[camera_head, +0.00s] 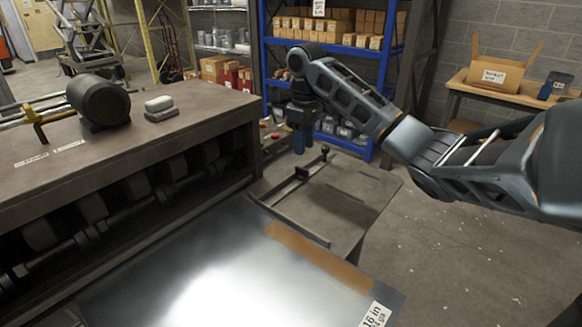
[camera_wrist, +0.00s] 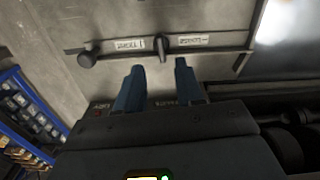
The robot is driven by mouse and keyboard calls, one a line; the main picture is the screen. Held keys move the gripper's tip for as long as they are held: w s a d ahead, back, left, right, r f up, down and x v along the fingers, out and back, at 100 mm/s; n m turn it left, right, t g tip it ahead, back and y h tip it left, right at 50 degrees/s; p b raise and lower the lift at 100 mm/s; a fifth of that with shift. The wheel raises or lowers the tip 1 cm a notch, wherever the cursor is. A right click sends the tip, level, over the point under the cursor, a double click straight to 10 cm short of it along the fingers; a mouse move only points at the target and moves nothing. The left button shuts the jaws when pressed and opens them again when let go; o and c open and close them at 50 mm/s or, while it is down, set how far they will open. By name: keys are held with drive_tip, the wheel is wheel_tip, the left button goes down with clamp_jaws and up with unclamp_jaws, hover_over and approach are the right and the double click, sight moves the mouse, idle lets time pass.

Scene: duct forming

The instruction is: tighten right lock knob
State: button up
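My gripper (camera_wrist: 158,67) is open, with its two blue fingers apart and nothing between them. In the wrist view a dark lever-like knob (camera_wrist: 161,43) sits between two white labels, just beyond the gap between the fingertips. A round black knob (camera_wrist: 87,59) is at the left end of the same bar. I cannot tell for sure which is the right lock knob. In the head view my gripper (camera_head: 299,142) points down over the far end of the grey side table (camera_head: 350,205), near the guide bar (camera_head: 290,188); contact is not visible.
A metal sheet (camera_head: 215,265) with a brown strip lies in front. The machine (camera_head: 110,165) with dark rollers stands left, with a yellow handle (camera_head: 35,122) on top. Blue shelving (camera_head: 385,60) stands behind. The floor at right is clear.

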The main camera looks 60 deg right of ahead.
sight(303, 169)
wheel_tip(303, 169, down, 6)
drive_tip(key=shift+a+r+b, duration=0.1)
drive_tip(key=shift+r+b, duration=0.1)
drive_tip(key=shift+b, duration=0.8)
drive_tip(key=shift+f+p, duration=0.3)
drive_tip(key=shift+f, duration=0.8)
drive_tip(key=shift+c, duration=0.4)
clamp_jaws()
